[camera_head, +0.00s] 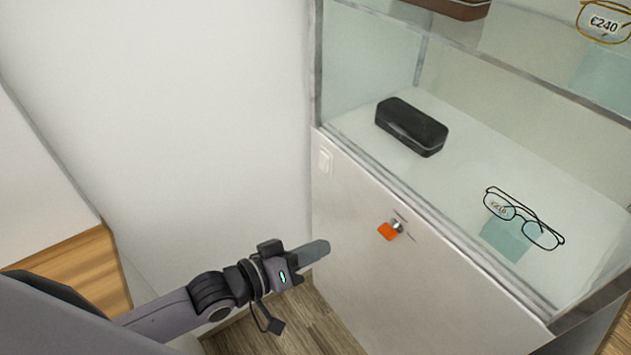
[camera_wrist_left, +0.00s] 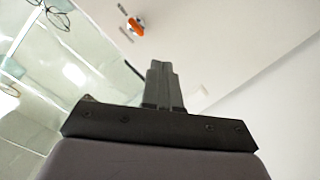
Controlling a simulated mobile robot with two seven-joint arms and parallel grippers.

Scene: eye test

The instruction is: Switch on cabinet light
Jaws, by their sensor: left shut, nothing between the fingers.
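The cabinet (camera_head: 440,285) has a white lower front and a glass case on top. A small white rocker switch (camera_head: 325,162) sits on the upper left corner of that front. Its on or off state cannot be told. My left gripper (camera_head: 318,250) is shut and empty, in front of the cabinet, below the switch and apart from it in the picture. In the left wrist view my left gripper (camera_wrist_left: 161,68) points toward the cabinet front with fingers together. The switch cannot be made out there. My right gripper is not in view.
A lock with an orange tag (camera_head: 389,231) sticks out of the cabinet front; the tag also shows in the left wrist view (camera_wrist_left: 135,27). Behind the glass are a black case (camera_head: 411,127) and glasses (camera_head: 524,218). A white wall (camera_head: 180,100) stands left of the cabinet.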

